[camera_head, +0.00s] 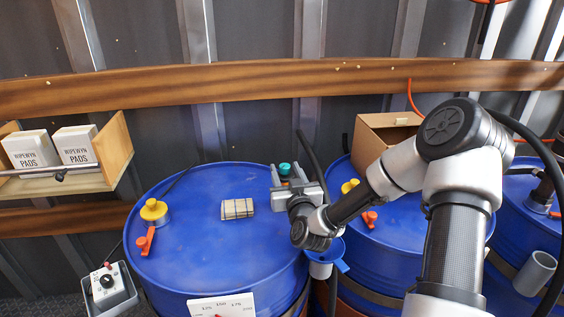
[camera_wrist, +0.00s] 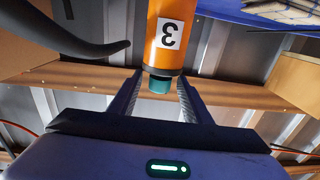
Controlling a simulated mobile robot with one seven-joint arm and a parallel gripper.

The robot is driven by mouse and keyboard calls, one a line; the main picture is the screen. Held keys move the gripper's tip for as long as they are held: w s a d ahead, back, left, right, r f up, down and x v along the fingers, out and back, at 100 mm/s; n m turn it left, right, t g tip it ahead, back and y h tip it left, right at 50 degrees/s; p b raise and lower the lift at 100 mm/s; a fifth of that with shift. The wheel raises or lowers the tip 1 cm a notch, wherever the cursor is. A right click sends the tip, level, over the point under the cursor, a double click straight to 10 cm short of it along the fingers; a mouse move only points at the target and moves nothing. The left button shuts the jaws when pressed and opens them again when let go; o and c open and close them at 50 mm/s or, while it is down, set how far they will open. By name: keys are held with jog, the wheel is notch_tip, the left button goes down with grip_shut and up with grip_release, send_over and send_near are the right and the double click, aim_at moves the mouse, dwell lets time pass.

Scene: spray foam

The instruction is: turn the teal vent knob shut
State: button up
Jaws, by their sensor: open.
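The teal vent knob (camera_head: 285,168) shows between the raised fingertips of my gripper (camera_head: 287,173), at the back right of the left blue drum (camera_head: 190,225). In the wrist view the teal knob (camera_wrist: 159,86) sits on the end of an orange cylinder (camera_wrist: 166,35) marked with a 3. The two fingers of my gripper (camera_wrist: 157,92) stand on either side of the knob, with a gap visible on both sides. My gripper is open and holds nothing. Most of the cylinder is hidden by my gripper in the head view.
A yellow cap (camera_head: 153,209), an orange valve handle (camera_head: 146,240) and a small beige bundle (camera_head: 237,208) are on the left drum. A dark hose (camera_head: 312,155) rises close to my gripper's right. A blue funnel (camera_head: 326,257) is below my wrist. A cardboard box (camera_head: 378,139) stands behind.

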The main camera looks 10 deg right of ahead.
jog(key=shift+w+a, duration=0.1)
jog(key=shift+w, duration=2.6)
jog(key=c, duration=1)
jog(key=shift+s+d+m+h+b, duration=0.1)
jog(key=shift+d+m+h+b, duration=0.15)
jog(key=shift+m+h+b, duration=0.7)
jog(key=shift+d+m+h+b, duration=0.25)
jog(key=shift+m+h+b, duration=0.3)
jog(key=shift+h, duration=0.8)
jog(key=shift+c, duration=0.2)
jog(key=o, duration=1)
jog(key=shift+o, duration=0.2)
